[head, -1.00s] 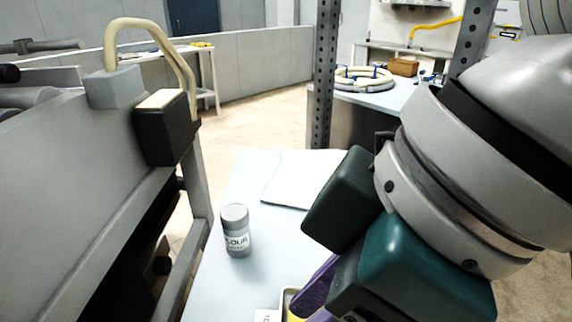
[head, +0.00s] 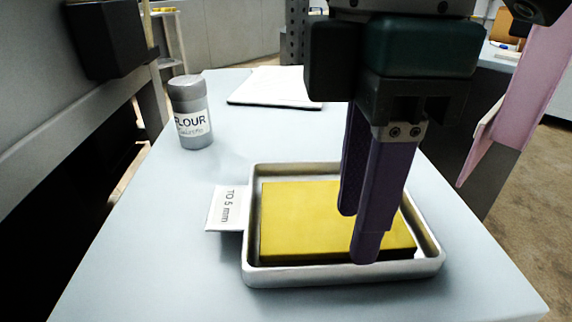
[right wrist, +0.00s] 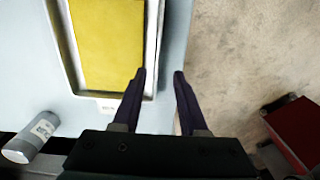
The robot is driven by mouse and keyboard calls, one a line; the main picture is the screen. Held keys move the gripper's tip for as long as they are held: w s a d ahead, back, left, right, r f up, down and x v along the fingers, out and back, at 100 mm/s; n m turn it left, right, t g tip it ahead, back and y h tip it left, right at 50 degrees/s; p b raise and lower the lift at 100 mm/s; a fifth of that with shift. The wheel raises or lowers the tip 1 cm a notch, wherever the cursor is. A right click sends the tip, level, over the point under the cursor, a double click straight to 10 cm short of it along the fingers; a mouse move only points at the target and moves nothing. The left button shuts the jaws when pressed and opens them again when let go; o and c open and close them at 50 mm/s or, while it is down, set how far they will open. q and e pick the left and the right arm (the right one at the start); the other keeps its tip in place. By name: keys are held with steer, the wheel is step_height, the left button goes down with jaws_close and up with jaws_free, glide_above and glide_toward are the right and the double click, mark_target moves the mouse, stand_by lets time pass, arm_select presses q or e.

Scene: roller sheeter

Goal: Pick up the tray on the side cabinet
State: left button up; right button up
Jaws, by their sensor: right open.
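The tray (head: 252,245) is a shallow light-metal one on the pale cabinet top (head: 140,240). A flat yellow slab (head: 300,220) lies in it. A white tag (head: 228,208) reading "TO 5 mm" is at its left side. My right gripper (head: 357,238) points down with its purple fingers in front of the tray, hiding part of the slab and rim. In the right wrist view my right gripper (right wrist: 160,74) is open and empty, one fingertip over the tray's side rim (right wrist: 155,45), the other outside it. I cannot tell their height above the rim. My left gripper is not in view.
A grey flour jar (head: 190,112) stands behind and left of the tray. A white sheet (head: 277,88) lies farther back. Grey machinery (head: 60,110) stands along the left. A pink part (head: 525,90) hangs at the right; its nature is unclear.

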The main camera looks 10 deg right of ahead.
mark_target(341, 265)
steer(key=f+b, duration=0.1)
steer(key=f, duration=0.5)
steer(key=shift+w+f, duration=0.2)
steer(key=shift+f, duration=0.25)
stand_by(0.5)
jaws_close()
steer(key=shift+a+p, duration=0.1)
steer(key=shift+p, duration=0.2)
stand_by(1.1)
